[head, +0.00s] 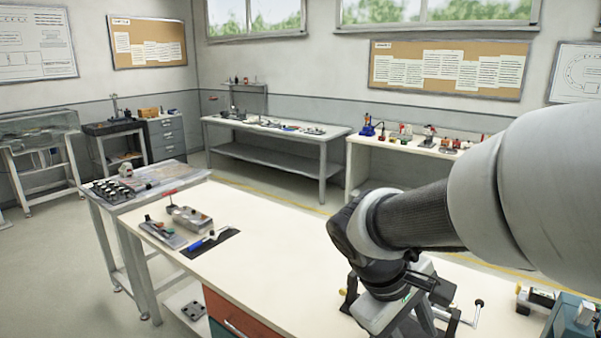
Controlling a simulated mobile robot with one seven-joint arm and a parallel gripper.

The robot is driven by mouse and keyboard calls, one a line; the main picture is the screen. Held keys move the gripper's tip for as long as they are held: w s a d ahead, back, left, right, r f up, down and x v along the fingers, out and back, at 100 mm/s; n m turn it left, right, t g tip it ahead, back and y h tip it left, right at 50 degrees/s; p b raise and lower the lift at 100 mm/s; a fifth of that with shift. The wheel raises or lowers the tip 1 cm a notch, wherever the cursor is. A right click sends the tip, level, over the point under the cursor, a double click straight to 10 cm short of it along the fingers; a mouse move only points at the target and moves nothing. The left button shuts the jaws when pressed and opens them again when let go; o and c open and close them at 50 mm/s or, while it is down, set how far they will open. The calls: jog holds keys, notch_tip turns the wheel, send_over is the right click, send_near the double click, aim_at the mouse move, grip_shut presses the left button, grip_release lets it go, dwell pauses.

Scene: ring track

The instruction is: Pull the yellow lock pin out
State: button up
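My arm comes in from the right and its dark wrist bends down over the near workbench (290,240). My gripper (392,300) is below the wrist, among grey and black parts, and I cannot make out its fingertips or whether it holds anything. A metal device with a crank handle (478,304) is just right of it, partly hidden by my arm. I cannot pick out the yellow lock pin for certain.
A grey metal block (190,217), a tray of tools (163,233) and a dark mat (212,243) with a blue-handled tool lie at the bench's left end. A blue-grey machine (572,318) is at the lower right. The bench middle is clear.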

jog(key=s+a+r+m+t+y+p, duration=0.2)
jog(key=s+a+r+m+t+y, duration=0.2)
jog(key=r, duration=0.6)
jog(key=s+m+y, duration=0.1)
jog(key=s+m, duration=0.1)
jog(key=shift+s+a, duration=0.3)
jog(key=shift+a, duration=0.05)
jog(key=shift+a, duration=0.3)
jog(key=shift+w, duration=0.1)
